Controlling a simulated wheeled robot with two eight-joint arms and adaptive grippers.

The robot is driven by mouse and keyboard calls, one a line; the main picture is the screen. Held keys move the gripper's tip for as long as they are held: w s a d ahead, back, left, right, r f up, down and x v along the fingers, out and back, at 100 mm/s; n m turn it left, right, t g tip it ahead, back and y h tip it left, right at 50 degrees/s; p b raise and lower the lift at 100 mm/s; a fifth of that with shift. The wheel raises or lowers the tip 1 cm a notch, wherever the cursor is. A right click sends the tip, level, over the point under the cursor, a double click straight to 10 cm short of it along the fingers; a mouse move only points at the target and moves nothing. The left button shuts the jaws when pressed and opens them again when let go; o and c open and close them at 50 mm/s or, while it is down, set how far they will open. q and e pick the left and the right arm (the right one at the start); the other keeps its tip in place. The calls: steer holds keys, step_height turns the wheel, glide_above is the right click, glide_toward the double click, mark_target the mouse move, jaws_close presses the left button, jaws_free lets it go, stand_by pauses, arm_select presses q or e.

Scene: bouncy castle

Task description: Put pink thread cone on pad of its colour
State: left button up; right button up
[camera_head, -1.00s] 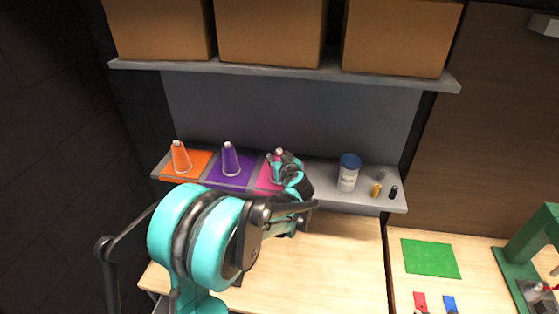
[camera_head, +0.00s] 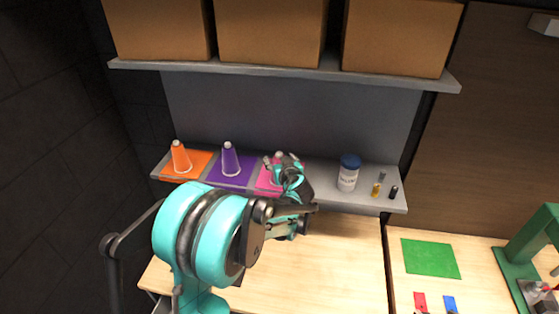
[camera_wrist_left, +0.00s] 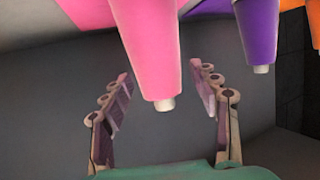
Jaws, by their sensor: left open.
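The pink thread cone (camera_head: 278,157) stands on the pink pad (camera_head: 263,182) on the lower shelf, mostly hidden behind my left gripper (camera_head: 277,161) in the head view. In the left wrist view the pink cone (camera_wrist_left: 152,45) appears upside down, its narrow white tip lying between the two fingers of my left gripper (camera_wrist_left: 161,97). The fingers are apart, with a gap on each side of the cone. My right gripper is not in view.
An orange cone (camera_head: 180,157) and a purple cone (camera_head: 230,159) stand on pads of their own colours to the left. A blue-lidded white jar (camera_head: 348,173) and several small items stand to the right. Brown boxes (camera_head: 270,32) fill the upper shelf (camera_head: 280,70).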

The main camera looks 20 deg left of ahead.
arm_select(q)
steer(key=v, duration=1)
steer(key=s+d+f+m+g+h, duration=0.1)
steer(key=s+d+f+m+h, duration=0.1)
steer(key=s, duration=0.6)
steer(key=s+d+f+m+g+h, duration=0.1)
steer(key=s+d+f+m+h, duration=0.1)
steer(key=s, duration=0.7)
steer(key=s+d+f+m+g+h, duration=0.2)
steer(key=s+d+m+h, duration=0.1)
steer(key=s+d, duration=0.3)
steer(key=shift+s+h, duration=0.7)
steer(key=shift+s, duration=0.55)
steer(key=shift+d, duration=0.1)
steer(key=shift+f, duration=0.1)
